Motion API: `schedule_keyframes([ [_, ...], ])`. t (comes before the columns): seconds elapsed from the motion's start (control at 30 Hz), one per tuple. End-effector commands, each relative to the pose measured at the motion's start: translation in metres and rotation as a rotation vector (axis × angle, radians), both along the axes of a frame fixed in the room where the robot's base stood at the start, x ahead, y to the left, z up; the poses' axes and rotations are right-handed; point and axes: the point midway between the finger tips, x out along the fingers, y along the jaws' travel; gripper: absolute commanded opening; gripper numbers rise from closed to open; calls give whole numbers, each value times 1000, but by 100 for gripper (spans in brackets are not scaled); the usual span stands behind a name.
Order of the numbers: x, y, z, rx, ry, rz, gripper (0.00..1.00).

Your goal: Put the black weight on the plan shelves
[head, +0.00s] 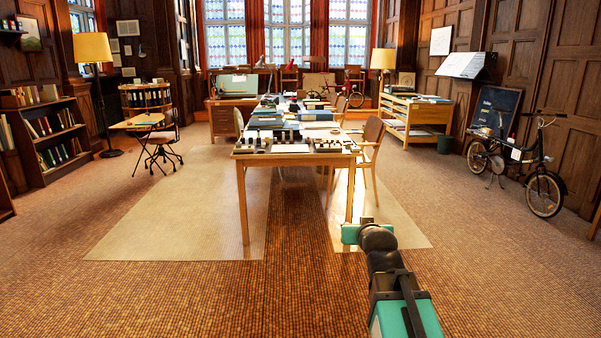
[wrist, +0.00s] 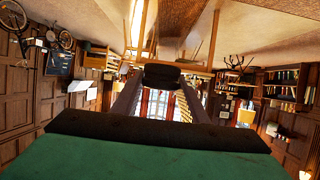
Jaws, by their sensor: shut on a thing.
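In the wrist view, which looks upside down, my gripper (wrist: 163,84) is shut on the black weight (wrist: 162,73). The weight is a small dark block between the two fingertips.
A long wooden table (head: 296,157) covered with small items stands ahead in the middle, with a chair (head: 370,140) at its right side. A bicycle (head: 520,165) and a blackboard (head: 495,108) stand by the right wall. A green bin (head: 445,145) sits beside the shelves.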

Motion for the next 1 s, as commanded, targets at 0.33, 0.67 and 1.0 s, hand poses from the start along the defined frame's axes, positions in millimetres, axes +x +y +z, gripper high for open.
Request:
schedule_keyframes([
  [0.33,0,0,48,0,-3,0,2],
  [0.67,0,0,85,0,-3,0,2],
  [1.0,0,0,124,0,-3,0,2],
])
